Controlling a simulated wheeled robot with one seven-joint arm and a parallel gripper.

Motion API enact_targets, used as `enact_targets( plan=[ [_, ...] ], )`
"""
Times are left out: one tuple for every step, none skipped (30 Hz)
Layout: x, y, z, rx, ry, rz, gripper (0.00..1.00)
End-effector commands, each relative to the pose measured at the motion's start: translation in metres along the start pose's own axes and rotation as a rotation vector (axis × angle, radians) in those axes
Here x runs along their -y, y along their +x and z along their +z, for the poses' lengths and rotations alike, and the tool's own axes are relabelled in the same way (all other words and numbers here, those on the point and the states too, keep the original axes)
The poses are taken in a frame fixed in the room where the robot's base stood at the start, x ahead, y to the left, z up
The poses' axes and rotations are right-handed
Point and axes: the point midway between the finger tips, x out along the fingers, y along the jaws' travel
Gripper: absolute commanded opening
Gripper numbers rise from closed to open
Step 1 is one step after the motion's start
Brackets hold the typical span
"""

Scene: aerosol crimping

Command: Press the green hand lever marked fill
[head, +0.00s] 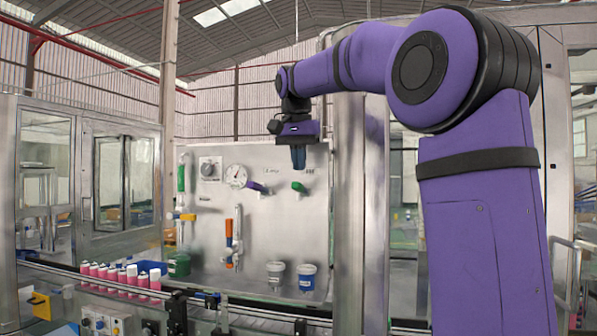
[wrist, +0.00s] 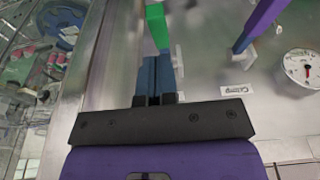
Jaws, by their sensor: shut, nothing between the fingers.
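The green hand lever (head: 299,187) sticks out from the upright steel panel, right of a purple lever (head: 256,188). A small label above it is too blurred to read surely. My gripper (head: 298,168) points down, with its fingertips just above the green lever in the head view. In the wrist view the closed blue fingers (wrist: 154,62) point at the green lever (wrist: 157,26), which shows just past their tips. I cannot tell whether they touch. My gripper is shut and empty.
The panel (head: 215,225) also carries a pressure gauge (head: 235,176), a dark knob (head: 209,168) and an orange-handled valve (head: 229,235). Cups (head: 307,277) hang low on it. A conveyor (head: 255,307) with pink cans (head: 120,275) runs below. A steel post (head: 360,220) stands right of the panel.

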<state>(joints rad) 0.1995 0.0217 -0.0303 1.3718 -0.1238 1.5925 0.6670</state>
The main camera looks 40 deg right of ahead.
Motion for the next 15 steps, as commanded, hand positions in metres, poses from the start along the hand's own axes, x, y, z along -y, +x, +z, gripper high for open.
enact_targets(
  plan=[
    [-0.001, 0.005, 0.003, 0.001, -0.001, 0.001, 0.00],
    [-0.001, 0.008, 0.005, 0.001, -0.001, 0.001, 0.00],
    [-0.001, 0.012, 0.006, 0.000, -0.001, 0.000, 0.00],
    [0.000, 0.014, 0.007, 0.000, -0.001, 0.000, 0.00],
    [0.000, 0.016, 0.008, 0.001, -0.001, 0.001, 0.00],
    [0.000, 0.018, 0.009, 0.001, -0.001, 0.001, 0.00],
    [0.000, 0.019, 0.009, 0.000, -0.001, 0.000, 0.00],
    [0.000, 0.020, 0.009, 0.000, -0.001, 0.000, 0.00],
    [0.000, 0.021, 0.010, -0.001, -0.001, 0.000, 0.00],
    [0.000, 0.021, 0.010, -0.001, -0.001, 0.000, 0.00],
    [0.000, 0.022, 0.010, -0.001, -0.001, 0.000, 0.00],
    [0.000, 0.022, 0.010, -0.001, -0.001, 0.000, 0.00],
    [0.000, 0.022, 0.010, -0.001, -0.001, 0.000, 0.00],
    [0.000, 0.022, 0.010, -0.001, -0.001, 0.000, 0.00],
    [0.000, 0.022, 0.010, -0.001, -0.001, 0.000, 0.00]
  ],
)
